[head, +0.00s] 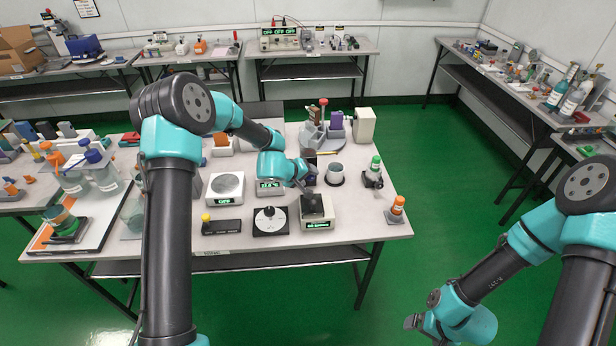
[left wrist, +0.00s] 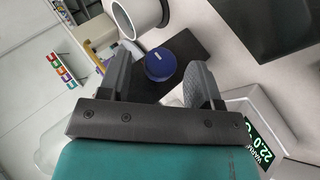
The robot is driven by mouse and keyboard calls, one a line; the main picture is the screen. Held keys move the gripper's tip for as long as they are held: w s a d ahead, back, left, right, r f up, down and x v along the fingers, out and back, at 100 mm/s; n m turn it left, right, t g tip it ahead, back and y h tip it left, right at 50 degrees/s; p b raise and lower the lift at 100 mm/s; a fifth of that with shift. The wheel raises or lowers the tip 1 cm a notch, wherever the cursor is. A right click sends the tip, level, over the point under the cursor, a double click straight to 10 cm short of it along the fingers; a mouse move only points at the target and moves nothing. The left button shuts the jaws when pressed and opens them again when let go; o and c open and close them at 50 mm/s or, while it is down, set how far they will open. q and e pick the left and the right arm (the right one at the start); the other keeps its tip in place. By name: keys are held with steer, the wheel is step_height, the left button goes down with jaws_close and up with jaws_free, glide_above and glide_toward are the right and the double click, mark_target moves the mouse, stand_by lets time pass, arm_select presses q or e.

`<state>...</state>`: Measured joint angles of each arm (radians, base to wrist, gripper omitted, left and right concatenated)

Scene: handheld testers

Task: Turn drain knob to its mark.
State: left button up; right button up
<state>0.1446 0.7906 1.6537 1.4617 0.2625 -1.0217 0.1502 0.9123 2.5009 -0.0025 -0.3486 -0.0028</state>
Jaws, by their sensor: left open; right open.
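A dial with a black knob on a white disc (head: 270,215) lies on a black plate at the table's front; I cannot tell whether it is the drain knob. My left gripper (head: 308,181) is behind and to the right of it, over the table. My right gripper (head: 415,322) is open and empty, low over the floor at right, away from the table.
A white box with a green display (head: 318,225) stands right of the dial. A round-topped scale (head: 227,185) and a yellow-knobbed black panel (head: 222,227) stand left. A grey-white cup (head: 334,174), a green-capped bottle (head: 375,168) and an orange-capped bottle (head: 397,208) stand right.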

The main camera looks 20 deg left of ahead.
arm_select(q)
steer(key=shift+w+d+f, duration=0.2)
steer(key=shift+w+f, duration=0.05)
steer(key=shift+w, duration=0.05)
steer(key=c, duration=0.9)
